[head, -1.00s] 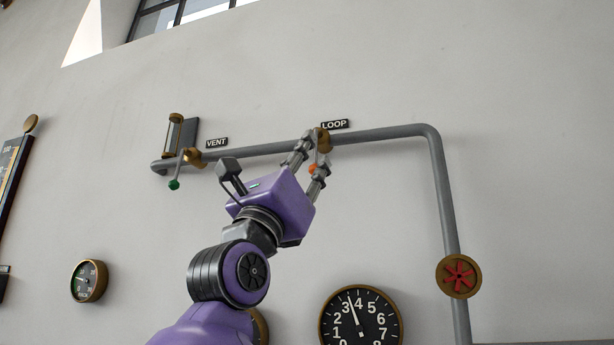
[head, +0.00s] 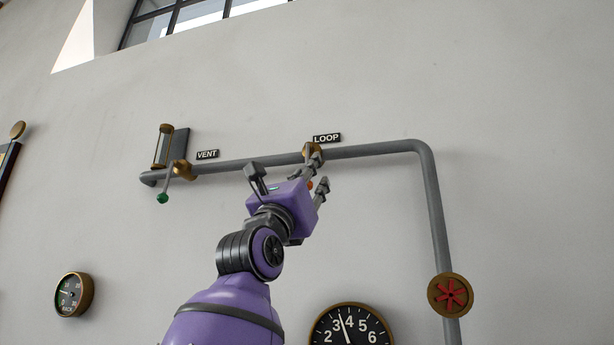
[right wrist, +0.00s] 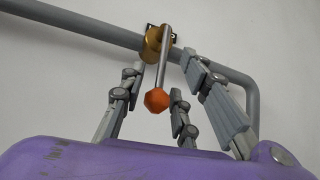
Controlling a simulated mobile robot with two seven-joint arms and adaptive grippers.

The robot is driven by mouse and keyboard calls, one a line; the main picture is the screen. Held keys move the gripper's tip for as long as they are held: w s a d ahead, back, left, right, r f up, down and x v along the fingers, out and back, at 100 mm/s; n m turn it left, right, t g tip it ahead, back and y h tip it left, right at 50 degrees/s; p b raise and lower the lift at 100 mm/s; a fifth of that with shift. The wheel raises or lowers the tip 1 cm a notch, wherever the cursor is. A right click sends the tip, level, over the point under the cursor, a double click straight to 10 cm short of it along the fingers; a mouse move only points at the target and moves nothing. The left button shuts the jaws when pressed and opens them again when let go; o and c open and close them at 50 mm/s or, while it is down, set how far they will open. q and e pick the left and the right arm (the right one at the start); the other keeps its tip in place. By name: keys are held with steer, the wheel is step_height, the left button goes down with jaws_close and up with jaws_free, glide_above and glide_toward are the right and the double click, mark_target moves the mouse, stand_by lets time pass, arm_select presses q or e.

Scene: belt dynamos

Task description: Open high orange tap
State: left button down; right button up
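The high orange tap is a brass valve (right wrist: 152,45) on the grey pipe under the LOOP sign (head: 326,138). Its metal lever hangs down and ends in an orange knob (right wrist: 157,100). In the head view the knob (head: 310,184) is partly hidden by my right gripper (head: 318,172). My right gripper is open. In the right wrist view its fingers (right wrist: 168,95) stand on both sides of the lever and knob, with gaps visible. I cannot tell whether any finger touches the lever. My left gripper is not in view.
A green-knobbed tap (head: 163,197) hangs under the VENT sign (head: 207,154), to the left on the same pipe (head: 238,164). The pipe bends down at the right to a red handwheel (head: 451,294). Gauges (head: 350,328) sit low on the wall.

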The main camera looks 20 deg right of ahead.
jaws_close()
steer(key=shift+w, duration=0.1)
stand_by(0.4)
